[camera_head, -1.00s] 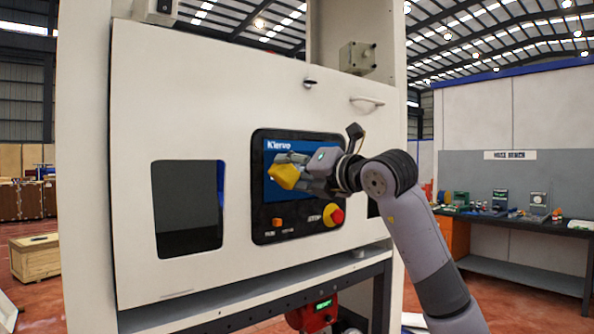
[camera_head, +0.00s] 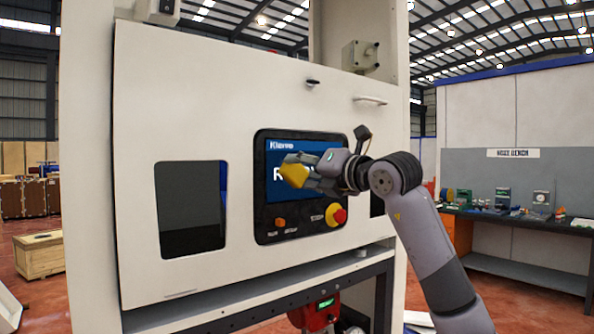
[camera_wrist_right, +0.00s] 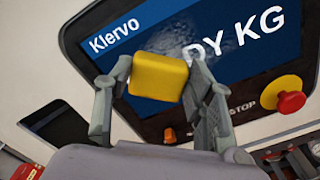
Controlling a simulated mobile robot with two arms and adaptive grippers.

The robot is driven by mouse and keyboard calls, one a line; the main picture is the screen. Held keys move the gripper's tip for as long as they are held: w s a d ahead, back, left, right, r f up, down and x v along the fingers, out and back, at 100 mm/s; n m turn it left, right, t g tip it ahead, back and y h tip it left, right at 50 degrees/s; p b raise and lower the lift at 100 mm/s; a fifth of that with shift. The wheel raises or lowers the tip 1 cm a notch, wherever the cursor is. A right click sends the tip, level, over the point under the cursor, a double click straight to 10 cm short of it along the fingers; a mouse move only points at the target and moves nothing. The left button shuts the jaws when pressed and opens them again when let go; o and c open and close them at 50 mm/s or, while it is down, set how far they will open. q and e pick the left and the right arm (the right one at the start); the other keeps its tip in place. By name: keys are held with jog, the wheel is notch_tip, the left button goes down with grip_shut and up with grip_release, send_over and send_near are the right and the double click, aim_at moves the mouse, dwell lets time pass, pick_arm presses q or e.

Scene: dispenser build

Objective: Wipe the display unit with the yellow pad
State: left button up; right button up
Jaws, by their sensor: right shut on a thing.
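The display unit (camera_head: 275,210) is a black-framed panel on the white machine front, with a blue "Klervo" screen (camera_head: 288,152). The screen also fills the upper part of the right wrist view (camera_wrist_right: 215,40), with large white letters. My right gripper (camera_head: 297,172) is shut on the yellow pad (camera_head: 294,175) and holds it in front of the screen, covering part of it. In the right wrist view the pad (camera_wrist_right: 158,78) sits between both fingertips. I cannot tell whether the pad touches the screen. My left gripper is not in view.
A red stop button on a yellow base (camera_head: 336,214) and an orange button (camera_head: 280,223) sit below the screen. A dark window (camera_head: 190,210) is to the left. A white handle (camera_head: 370,100) sticks out above right. A workbench (camera_head: 525,216) stands at the far right.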

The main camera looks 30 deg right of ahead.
jog(key=shift+w+d+p, duration=0.15)
jog(key=shift+d+p, duration=0.15)
jog(key=shift+d, duration=1)
jog(key=shift+w+d+p, duration=0.1)
jog(key=shift+d+p, duration=0.15)
jog(key=shift+d, duration=1.05)
jog(key=shift+s+a, duration=0.15)
jog(key=shift+a, duration=1.7)
jog(key=shift+s+a, duration=0.15)
jog(key=shift+a, duration=1.9)
jog(key=shift+d+r+p, duration=0.1)
jog(key=shift+r+p, duration=0.35)
jog(key=shift+r, duration=0.05)
jog(key=shift+w+d+f, duration=0.1)
jog(key=shift+w+d, duration=0.05)
jog(key=shift+d, duration=1.8)
jog(key=d+p, duration=0.2)
jog(key=d, duration=0.5)
jog(key=shift+w+d, duration=0.2)
jog(key=shift+w, duration=0.1)
